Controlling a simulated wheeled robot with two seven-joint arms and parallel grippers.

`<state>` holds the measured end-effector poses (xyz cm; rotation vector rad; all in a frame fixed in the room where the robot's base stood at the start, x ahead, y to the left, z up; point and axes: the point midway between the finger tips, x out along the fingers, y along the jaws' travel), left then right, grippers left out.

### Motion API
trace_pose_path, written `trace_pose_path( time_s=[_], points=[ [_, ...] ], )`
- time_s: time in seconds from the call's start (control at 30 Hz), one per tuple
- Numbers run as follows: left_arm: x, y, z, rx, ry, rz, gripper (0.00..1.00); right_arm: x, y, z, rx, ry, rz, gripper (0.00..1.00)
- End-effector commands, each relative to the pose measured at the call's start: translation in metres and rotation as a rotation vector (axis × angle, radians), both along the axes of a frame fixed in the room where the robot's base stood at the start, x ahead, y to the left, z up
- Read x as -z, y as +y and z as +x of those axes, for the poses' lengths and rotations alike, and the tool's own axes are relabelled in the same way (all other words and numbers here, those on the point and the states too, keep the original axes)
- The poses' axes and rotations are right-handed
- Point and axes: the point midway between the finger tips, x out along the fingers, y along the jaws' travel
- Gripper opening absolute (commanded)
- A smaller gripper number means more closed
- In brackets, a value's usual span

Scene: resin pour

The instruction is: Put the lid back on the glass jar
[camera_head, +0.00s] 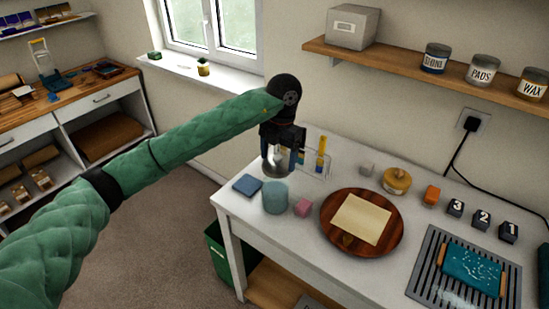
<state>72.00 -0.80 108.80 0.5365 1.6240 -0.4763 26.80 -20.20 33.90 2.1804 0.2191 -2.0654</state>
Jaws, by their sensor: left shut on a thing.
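My left gripper (283,160) points down over the left end of the white table. It is shut on a round silvery lid (277,168), partly covered by the fingers. A pale blue glass jar (275,198) stands upright on the table just below the lid in the picture. The lid appears slightly above the jar's rim; I cannot tell the exact gap or whether it is centred. My right gripper is out of view.
A blue cloth (247,185) and a pink block (302,208) lie beside the jar. A round wooden board (331,225) with a cream sheet is to the right. A rack with a yellow-handled tool (321,155) stands behind. A slotted tray (428,272) is at the front right.

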Motion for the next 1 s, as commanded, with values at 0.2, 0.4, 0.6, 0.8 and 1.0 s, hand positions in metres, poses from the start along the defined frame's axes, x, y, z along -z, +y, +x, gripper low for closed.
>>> trace_pose_path(
  time_s=[0.2,0.4,0.6,0.8,1.0],
  points=[
    [0.004,0.004,0.0,-0.386,0.001,0.0,0.56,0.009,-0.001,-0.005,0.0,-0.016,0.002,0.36],
    [0.005,0.006,0.0,-0.739,0.002,0.0,0.56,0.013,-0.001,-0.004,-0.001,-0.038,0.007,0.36],
    [0.005,0.008,-0.002,-1.09,0.002,0.001,0.56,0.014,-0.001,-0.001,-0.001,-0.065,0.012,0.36],
    [0.006,0.009,-0.003,-1.439,0.002,0.0,0.55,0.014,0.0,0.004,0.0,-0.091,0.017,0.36],
    [0.005,0.01,-0.004,-1.747,0.005,0.001,0.55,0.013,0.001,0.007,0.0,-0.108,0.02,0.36]
  ],
)
